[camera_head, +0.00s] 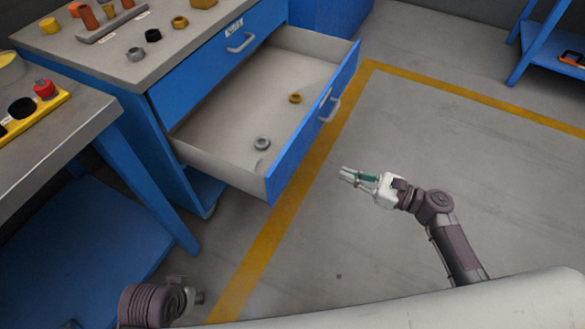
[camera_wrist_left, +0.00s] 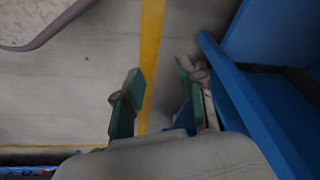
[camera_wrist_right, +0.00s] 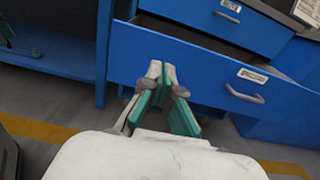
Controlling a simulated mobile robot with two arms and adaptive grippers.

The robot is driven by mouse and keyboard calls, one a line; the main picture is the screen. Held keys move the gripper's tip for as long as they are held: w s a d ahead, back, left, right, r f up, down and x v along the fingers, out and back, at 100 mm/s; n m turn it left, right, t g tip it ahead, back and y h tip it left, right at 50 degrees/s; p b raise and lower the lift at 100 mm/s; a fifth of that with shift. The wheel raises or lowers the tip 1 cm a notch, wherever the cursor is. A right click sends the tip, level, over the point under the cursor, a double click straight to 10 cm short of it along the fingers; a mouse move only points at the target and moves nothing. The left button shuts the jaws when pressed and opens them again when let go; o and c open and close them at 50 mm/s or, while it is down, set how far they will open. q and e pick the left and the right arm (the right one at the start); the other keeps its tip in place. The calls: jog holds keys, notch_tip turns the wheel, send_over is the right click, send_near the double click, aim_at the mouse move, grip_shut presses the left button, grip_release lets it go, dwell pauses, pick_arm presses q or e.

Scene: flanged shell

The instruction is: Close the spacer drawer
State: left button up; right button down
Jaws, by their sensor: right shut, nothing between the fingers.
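The spacer drawer (camera_head: 314,125) is the lower drawer of the blue cabinet and stands pulled out in the head view. A grey ring (camera_head: 262,143) and a brass ring (camera_head: 295,98) lie inside it. Its handle (camera_head: 330,109) is on the blue front, which also shows in the right wrist view (camera_wrist_right: 200,75). My right gripper (camera_head: 346,175) is shut and empty, in front of the drawer front and apart from it. My left gripper (camera_wrist_left: 158,98) is open and empty in the left wrist view, near a blue frame. In the head view its fingers are mostly hidden.
The upper drawer (camera_head: 215,65) is shut. Nuts and a grey rack (camera_head: 112,24) stand on the cabinet top. A workbench (camera_head: 50,150) with a yellow tray (camera_head: 35,118) is at the left. A blue shelf (camera_head: 550,50) is at the far right. The floor right of the yellow line is clear.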

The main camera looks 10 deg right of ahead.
aim_at(288, 151)
jog(key=x, duration=0.8)
jog(key=b+x, duration=0.1)
jog(key=x, duration=0.3)
jog(key=shift+w+a+r, duration=0.2)
jog(key=shift+a+r, duration=0.05)
pick_arm(q)
jog(key=shift+v, duration=2.45)
pick_arm(e)
jog(key=shift+w+a, duration=0.4)
jog(key=shift+a, duration=0.2)
pick_arm(q)
jog(key=shift+w+a, duration=0.1)
jog(key=shift+w, duration=0.05)
pick_arm(e)
jog(key=shift+a, duration=0.1)
